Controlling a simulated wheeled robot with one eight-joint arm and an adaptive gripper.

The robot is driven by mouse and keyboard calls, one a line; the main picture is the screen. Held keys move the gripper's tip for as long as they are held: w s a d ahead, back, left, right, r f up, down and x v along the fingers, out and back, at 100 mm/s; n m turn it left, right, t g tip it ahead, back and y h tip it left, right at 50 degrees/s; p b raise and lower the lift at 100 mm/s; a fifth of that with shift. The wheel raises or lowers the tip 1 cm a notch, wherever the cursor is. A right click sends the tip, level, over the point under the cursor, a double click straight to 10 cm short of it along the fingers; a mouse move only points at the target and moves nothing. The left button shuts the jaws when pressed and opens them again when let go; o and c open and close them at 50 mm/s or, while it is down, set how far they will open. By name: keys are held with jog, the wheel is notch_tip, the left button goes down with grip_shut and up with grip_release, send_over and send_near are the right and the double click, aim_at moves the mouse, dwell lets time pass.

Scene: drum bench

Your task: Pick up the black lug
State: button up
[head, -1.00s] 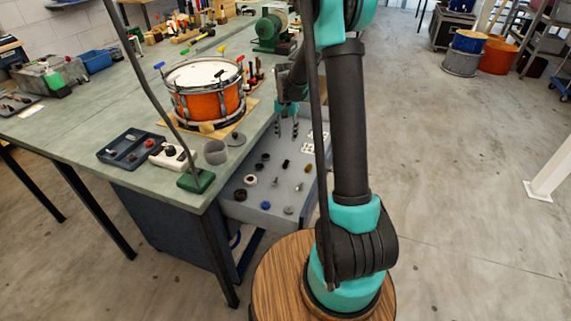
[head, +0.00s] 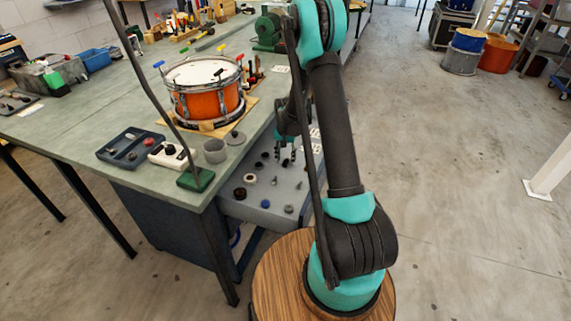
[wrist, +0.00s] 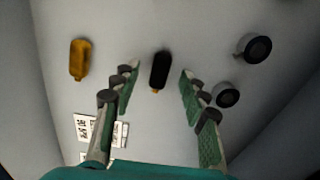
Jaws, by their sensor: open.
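The black lug (wrist: 160,68) is a small dark oblong piece with a brass-coloured tip. It lies on the grey floor of the open drawer (head: 238,209). In the wrist view it shows in the gap between the fingertips of my gripper (wrist: 158,77), apart from both fingers. My gripper is open and empty, with green-padded fingers on either side of the lug. In the head view my gripper (head: 285,161) hangs down over the drawer, and I cannot make out the lug clearly there.
A brass-coloured lug (wrist: 80,58) lies left of the black one, and two round dark pieces (wrist: 254,48) (wrist: 228,95) lie right. Printed cards (wrist: 100,130) lie on the drawer floor. The bench with an orange drum (head: 208,103) stands beside the drawer.

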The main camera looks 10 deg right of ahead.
jog(key=shift+f, duration=0.5)
grip_shut()
jog(key=shift+r, duration=0.1)
